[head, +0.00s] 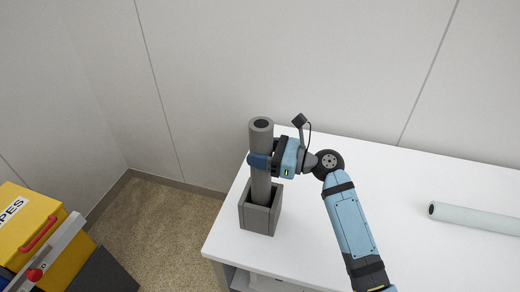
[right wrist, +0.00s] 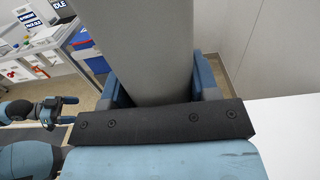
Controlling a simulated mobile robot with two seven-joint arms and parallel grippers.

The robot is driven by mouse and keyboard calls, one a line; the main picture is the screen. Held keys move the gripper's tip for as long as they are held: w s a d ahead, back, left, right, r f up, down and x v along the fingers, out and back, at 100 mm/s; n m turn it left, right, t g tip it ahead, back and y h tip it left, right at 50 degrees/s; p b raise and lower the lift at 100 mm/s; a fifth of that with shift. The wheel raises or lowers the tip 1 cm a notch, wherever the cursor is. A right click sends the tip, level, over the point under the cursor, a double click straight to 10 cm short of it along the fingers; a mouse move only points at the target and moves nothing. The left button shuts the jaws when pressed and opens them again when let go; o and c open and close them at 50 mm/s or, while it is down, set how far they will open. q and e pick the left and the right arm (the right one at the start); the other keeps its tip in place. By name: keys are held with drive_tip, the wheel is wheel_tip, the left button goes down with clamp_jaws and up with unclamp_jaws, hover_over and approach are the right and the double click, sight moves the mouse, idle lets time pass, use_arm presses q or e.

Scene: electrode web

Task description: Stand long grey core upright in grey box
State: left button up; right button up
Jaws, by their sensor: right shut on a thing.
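The long grey core (head: 261,186) stands upright in the head view, with its lower end inside the grey box (head: 259,218). The box stands on the white table near its left edge. My right gripper (head: 258,161) is shut on the core at its upper middle, above the box. In the right wrist view the core (right wrist: 145,50) rises between the two blue fingers. The core's bottom is hidden by the box walls, so I cannot tell whether it touches the floor of the box. My left gripper (right wrist: 62,110) shows in the right wrist view at the left, apart from the core.
A pale tube (head: 475,217) lies on the right side of the white table (head: 300,245). The wall is close behind the table. A yellow cabinet (head: 28,225) with a red handle stands on the floor at the far left. The table between box and tube is clear except for my right arm.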

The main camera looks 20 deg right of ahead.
drive_tip(key=o, duration=1.1)
drive_tip(key=shift+o, duration=0.2)
drive_tip(key=shift+s+d, duration=0.25)
drive_tip(key=shift+d, duration=0.2)
drive_tip(key=b+v, duration=0.1)
drive_tip(key=v, duration=1.2)
